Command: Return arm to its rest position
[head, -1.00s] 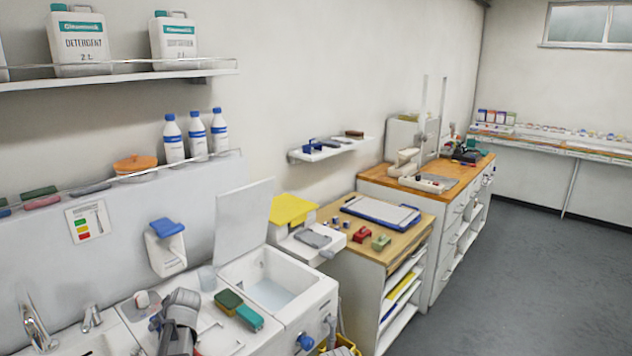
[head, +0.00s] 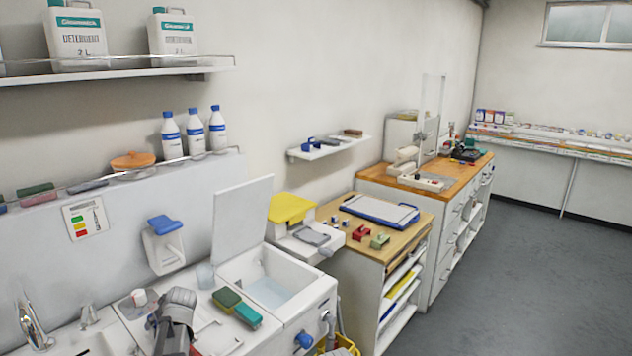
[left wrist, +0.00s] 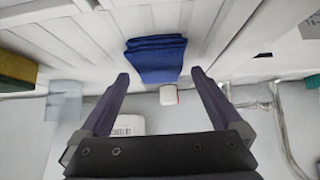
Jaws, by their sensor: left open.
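My left gripper (head: 176,318) shows at the bottom of the head view, over the white counter beside the sink; its fingertips are hard to make out there. In the left wrist view the left gripper (left wrist: 160,82) is open, with two dark fingers spread wide and nothing between them in their hold. A blue folded item (left wrist: 155,58), looking like cloth, lies beyond and between the fingertips, apart from them. A small white container (left wrist: 168,95) stands near it.
A green sponge (head: 247,315), a clear cup (head: 205,275) and an open-lidded white basin (head: 272,290) are close to the gripper's right. A wall dispenser (head: 164,248) is behind it. A tap (head: 35,325) stands left. The floor at right is clear.

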